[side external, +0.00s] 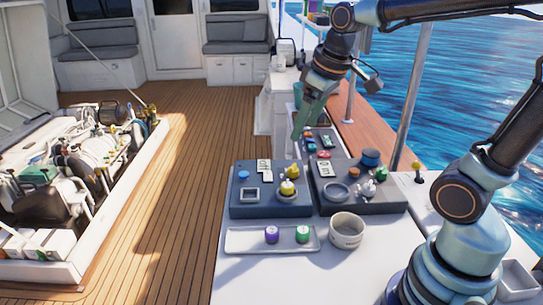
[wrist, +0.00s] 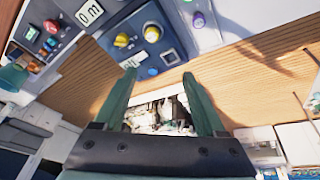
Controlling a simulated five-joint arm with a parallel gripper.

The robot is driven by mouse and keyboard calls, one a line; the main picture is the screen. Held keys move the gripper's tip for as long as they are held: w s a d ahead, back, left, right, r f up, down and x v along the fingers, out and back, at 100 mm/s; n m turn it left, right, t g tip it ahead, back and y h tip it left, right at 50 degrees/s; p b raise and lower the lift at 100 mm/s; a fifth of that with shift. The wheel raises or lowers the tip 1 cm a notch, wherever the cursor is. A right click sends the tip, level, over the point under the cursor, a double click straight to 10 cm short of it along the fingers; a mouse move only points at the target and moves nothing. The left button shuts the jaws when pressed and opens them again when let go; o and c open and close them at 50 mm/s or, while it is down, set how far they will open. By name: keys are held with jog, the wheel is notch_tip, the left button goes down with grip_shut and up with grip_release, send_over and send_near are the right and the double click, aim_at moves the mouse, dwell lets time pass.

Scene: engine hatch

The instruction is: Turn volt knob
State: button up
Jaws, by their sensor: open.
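My gripper (side external: 303,122) is open and empty, above and behind the two dark control panels in the side view. Its two green fingers (wrist: 158,76) are spread apart in the wrist view and touch nothing. The left panel (side external: 236,209) carries a blue knob (side external: 243,174), a yellow knob (side external: 288,188) and a square frame (side external: 252,193). The right panel (side external: 384,207) carries a large blue knob (side external: 371,158), an orange knob (side external: 354,173) and a silver knob (side external: 370,190).
A white tray (side external: 238,240) holds a purple piece (side external: 272,234) and a green piece (side external: 303,234). A pale round cup (side external: 346,231) stands beside it. More coloured buttons (side external: 322,154) lie behind the panels. The open engine hatch (side external: 70,170) is at left; deck between is clear.

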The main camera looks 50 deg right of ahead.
jog(key=w+d+f+n+g, duration=0.2)
jog(key=w+d+f, duration=0.1)
jog(key=w+d, duration=0.35)
jog(key=n+g, duration=0.2)
send_near(294, 165)
jog(key=shift+y, duration=0.3)
notch_tip(294, 165, down, 10)
grip_shut()
